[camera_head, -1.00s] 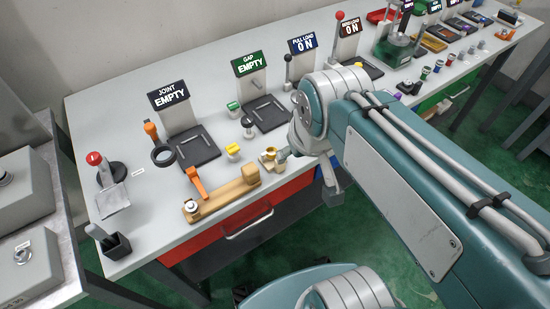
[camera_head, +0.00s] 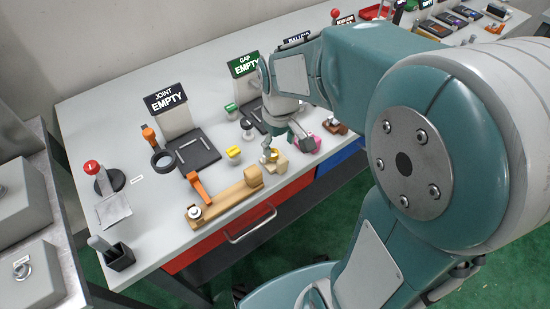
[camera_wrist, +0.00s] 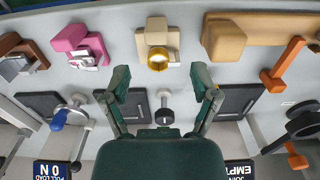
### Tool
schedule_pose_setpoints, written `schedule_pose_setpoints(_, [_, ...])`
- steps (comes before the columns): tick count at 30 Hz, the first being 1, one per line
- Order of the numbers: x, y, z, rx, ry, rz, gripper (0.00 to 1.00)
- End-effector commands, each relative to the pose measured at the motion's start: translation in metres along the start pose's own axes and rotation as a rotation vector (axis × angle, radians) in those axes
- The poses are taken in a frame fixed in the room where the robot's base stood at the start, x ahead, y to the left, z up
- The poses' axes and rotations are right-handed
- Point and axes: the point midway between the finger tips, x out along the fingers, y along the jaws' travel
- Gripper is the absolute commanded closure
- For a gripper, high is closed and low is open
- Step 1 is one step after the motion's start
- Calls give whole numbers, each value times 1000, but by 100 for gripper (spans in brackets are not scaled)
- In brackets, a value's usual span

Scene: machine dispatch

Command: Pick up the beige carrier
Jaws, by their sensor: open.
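The beige carrier (camera_head: 277,165) is a small block near the front edge of the grey bench, with a brass-yellow ring on it. In the wrist view the beige carrier (camera_wrist: 155,28) stands upper middle, its ring (camera_wrist: 160,60) facing me. My gripper (camera_wrist: 160,80) is open and empty, its two dark green fingers apart, with the carrier ahead of and between the fingertip lines. In the head view my gripper (camera_head: 285,143) hangs just above and behind the carrier; any contact is hard to tell.
A long tan fixture with an orange handle (camera_head: 225,200) lies left of the carrier. A pink carrier (camera_wrist: 80,42) and a brown one (camera_wrist: 20,55) stand on the other side. A black-and-white knob (camera_wrist: 164,108) and dark trays stand behind, near the fingers.

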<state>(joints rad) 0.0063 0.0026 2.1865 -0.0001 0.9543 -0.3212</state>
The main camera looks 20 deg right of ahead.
Motion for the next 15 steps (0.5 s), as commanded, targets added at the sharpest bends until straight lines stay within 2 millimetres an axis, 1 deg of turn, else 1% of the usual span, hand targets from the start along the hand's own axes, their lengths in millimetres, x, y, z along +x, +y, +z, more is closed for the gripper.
schedule_pose_setpoints(1, [5, 0, 0, 0, -2, -1, 23])
schedule_pose_setpoints(5, [14, 1, 1, 1, -1, 0, 23])
schedule_pose_setpoints(12, [50, 4, 2, 1, -2, -1, 23])
schedule_pose_setpoints(15, [59, 4, 2, 1, 0, 0, 23])
